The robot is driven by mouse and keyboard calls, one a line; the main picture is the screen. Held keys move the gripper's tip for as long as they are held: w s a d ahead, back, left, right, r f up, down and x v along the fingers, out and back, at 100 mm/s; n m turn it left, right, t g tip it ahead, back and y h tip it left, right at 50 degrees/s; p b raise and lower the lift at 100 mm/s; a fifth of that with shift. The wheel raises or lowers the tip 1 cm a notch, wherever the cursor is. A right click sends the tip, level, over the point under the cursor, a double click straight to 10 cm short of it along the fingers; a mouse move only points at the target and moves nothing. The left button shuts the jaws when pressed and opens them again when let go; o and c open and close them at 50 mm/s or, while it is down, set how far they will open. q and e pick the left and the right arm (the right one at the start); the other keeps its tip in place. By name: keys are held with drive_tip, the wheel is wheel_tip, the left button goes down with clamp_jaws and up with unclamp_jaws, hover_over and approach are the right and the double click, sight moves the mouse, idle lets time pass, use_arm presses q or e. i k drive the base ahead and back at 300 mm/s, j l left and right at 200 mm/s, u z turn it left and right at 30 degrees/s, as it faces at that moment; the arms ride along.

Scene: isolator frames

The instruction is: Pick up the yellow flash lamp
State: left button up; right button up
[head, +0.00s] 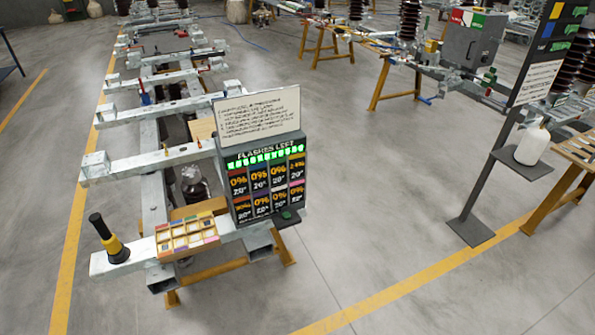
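The yellow flash lamp (115,251) is a yellow body with a black, tilted handle or barrel rising to the upper left. It stands at the near left end of the galvanized steel frame (133,262), on its front cross beam. Neither of my grippers shows in the head view, so I cannot see whether they are open or shut. Nothing hides the lamp.
A tray of coloured tiles (187,236) sits right of the lamp. A panel headed "FLASHES LEFT" (267,180) stands beyond it, below a white text board (257,114). A grey stand (488,195) with a white bottle (532,146) is at right. The floor between is clear.

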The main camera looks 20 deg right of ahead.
sight(114, 248)
drive_tip(key=i+j+z, duration=0.45)
drive_tip(key=i+j, duration=0.2)
drive_tip(key=i, duration=0.15)
